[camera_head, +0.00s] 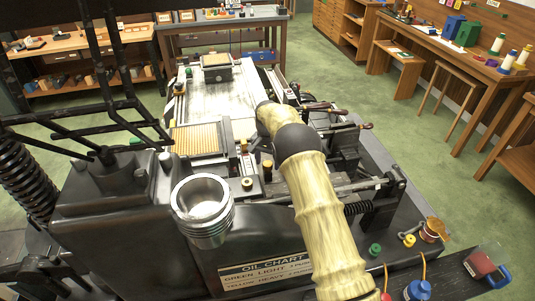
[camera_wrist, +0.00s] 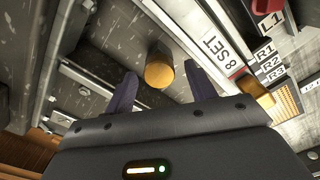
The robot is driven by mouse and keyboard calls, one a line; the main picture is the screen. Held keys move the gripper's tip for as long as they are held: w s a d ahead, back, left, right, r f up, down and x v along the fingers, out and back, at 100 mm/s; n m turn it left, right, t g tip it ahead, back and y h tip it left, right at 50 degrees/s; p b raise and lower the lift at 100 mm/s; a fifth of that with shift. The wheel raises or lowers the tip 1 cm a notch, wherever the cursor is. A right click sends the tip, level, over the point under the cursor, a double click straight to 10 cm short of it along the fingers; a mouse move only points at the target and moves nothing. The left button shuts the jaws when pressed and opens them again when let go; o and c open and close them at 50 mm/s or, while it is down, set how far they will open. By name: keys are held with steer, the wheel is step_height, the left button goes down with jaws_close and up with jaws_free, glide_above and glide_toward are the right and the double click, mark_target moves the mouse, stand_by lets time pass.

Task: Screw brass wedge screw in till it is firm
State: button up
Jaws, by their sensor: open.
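In the wrist view a round brass screw head (camera_wrist: 159,72) stands up from a grey metal surface. It shows between and a little beyond the two dark fingertips of my gripper (camera_wrist: 161,88). The gripper is open, with clear gaps on both sides of the brass head, and holds nothing. How deep the screw sits is not visible. In the head view my arm covers the middle of the machine, and the gripper is hidden behind it. Small brass pieces (camera_head: 267,170) show left of the arm there, but I cannot tell which is the wedge screw.
A plate marked "8 SET" (camera_wrist: 222,45) lies right of the screw, with labels R1 to R3 and a second brass piece (camera_wrist: 258,93). A metal bar (camera_wrist: 95,88) lies left. The head view shows a metal pot (camera_head: 203,209) and a lever handle (camera_head: 352,126) near my arm.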

mark_target(267, 163)
step_height(267, 163, up, 17)
steer(key=b, duration=0.1)
steer(key=shift+r, duration=0.2)
stand_by(0.4)
